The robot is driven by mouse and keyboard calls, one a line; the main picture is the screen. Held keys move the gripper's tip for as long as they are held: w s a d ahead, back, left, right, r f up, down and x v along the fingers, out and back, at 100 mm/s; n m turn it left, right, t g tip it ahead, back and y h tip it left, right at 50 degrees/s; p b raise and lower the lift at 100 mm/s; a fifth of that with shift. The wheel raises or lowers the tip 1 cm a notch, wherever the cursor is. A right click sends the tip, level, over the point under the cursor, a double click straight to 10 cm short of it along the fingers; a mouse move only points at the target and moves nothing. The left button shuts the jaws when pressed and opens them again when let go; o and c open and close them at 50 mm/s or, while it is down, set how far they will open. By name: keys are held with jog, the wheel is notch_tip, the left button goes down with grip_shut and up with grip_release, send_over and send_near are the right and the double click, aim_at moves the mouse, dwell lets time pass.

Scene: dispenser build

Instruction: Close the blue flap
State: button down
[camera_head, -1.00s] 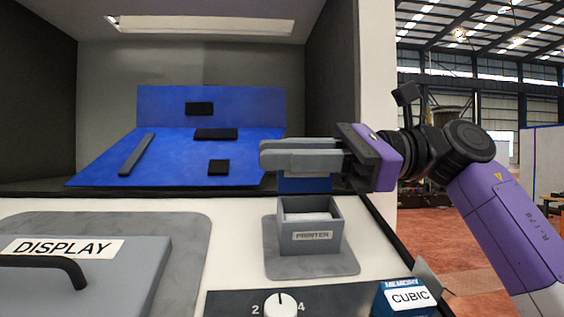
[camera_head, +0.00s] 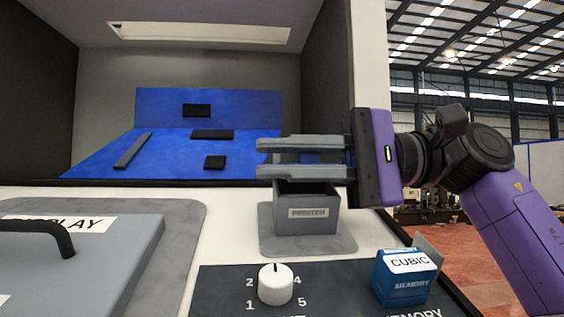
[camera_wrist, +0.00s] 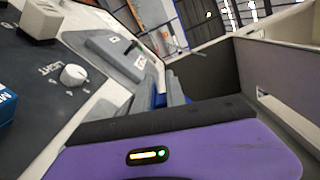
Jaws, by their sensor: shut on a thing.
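The blue flap (camera_head: 312,157) stands at the back of the small grey PRINTER box (camera_head: 307,217) in the head view. My gripper (camera_head: 259,159) reaches in from the right, just above and behind the box, with its two fingers one above the other in the picture. It is shut on the blue flap, of which only a part shows between the fingers.
A large recess holds a blue panel (camera_head: 240,152) with several black pieces. The grey DISPLAY lid (camera_head: 120,262) with a black handle lies at the left. A white knob (camera_head: 275,284) and a blue MEMORY box (camera_head: 404,280) stand in front. A white wall post rises behind my gripper.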

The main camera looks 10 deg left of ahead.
jog(key=shift+s+f+n+b, duration=0.15)
jog(key=shift+f+n+b, duration=0.3)
jog(key=shift+n, duration=0.55)
jog(key=c, duration=1.4)
grip_release()
jog(key=shift+c, duration=0.2)
jog(key=shift+f, duration=0.1)
